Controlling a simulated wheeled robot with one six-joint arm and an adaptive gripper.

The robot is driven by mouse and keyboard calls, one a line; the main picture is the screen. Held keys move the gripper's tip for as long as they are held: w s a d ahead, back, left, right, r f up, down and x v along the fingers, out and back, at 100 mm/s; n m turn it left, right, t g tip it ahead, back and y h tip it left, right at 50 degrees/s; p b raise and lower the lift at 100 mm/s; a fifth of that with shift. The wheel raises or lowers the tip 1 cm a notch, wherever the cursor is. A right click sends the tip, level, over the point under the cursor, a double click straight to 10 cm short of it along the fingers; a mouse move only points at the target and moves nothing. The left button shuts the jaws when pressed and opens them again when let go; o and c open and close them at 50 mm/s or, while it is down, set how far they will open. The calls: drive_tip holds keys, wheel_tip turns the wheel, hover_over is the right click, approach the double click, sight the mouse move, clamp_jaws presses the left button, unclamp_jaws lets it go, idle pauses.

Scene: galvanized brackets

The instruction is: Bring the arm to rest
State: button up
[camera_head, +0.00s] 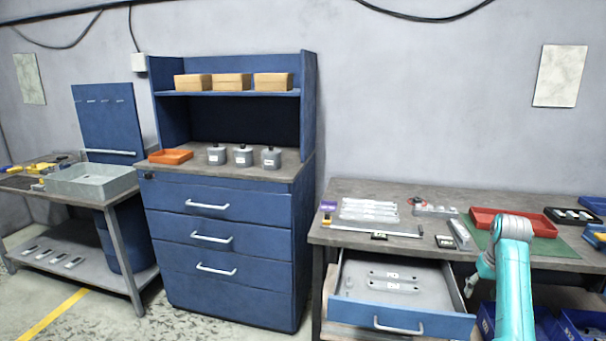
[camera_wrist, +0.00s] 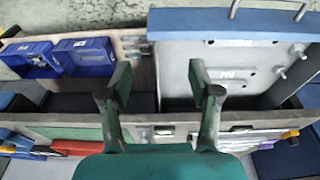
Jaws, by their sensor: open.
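My gripper (camera_wrist: 159,82) is open and empty, its two fingers spread apart in the wrist view. In the head view my teal arm rises at the right, and my gripper (camera_head: 472,285) hangs by the right side of the open drawer (camera_head: 402,322). Two galvanized brackets (camera_head: 392,281) lie in the drawer. I cannot tell how high the fingertips are above the drawer edge.
The workbench (camera_head: 350,240) holds several brackets (camera_head: 368,210), a red tray (camera_head: 535,222) and a green mat (camera_head: 560,246). Blue bins (camera_head: 580,325) stand below at the right. A blue drawer cabinet (camera_head: 225,225) stands left of the bench, and floor shows between them.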

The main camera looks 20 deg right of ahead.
drive_tip(key=s+a+f+n+t+h, duration=0.1)
drive_tip(key=a+f, duration=0.7)
drive_tip(key=f, duration=0.3)
drive_tip(key=a+f+t, duration=0.2)
drive_tip(key=a+f, duration=0.6)
drive_tip(key=f, duration=0.3)
drive_tip(key=s+a+f+n+t, duration=0.1)
drive_tip(key=s+a+f+t, duration=0.1)
drive_tip(key=s+a+f, duration=0.35)
drive_tip(key=s+a+f+n+t, duration=0.1)
drive_tip(key=s+a+f, duration=0.1)
drive_tip(key=s+a, duration=0.65)
drive_tip(key=s+a+r+n+t, duration=0.1)
drive_tip(key=s+a+r+t, duration=0.3)
drive_tip(key=s+a, duration=1)
drive_tip(key=s+a+r+n+t+y, duration=0.1)
drive_tip(key=s+a+r, duration=0.1)
drive_tip(key=s+r, duration=0.5)
drive_tip(key=s+a+r+n+t+y, duration=0.1)
drive_tip(key=s+a+r+t, duration=0.1)
drive_tip(key=s+r, duration=0.5)
drive_tip(key=shift+s+a+r, duration=0.3)
drive_tip(key=shift+a+r, duration=0.4)
drive_tip(key=shift+r, duration=2.3)
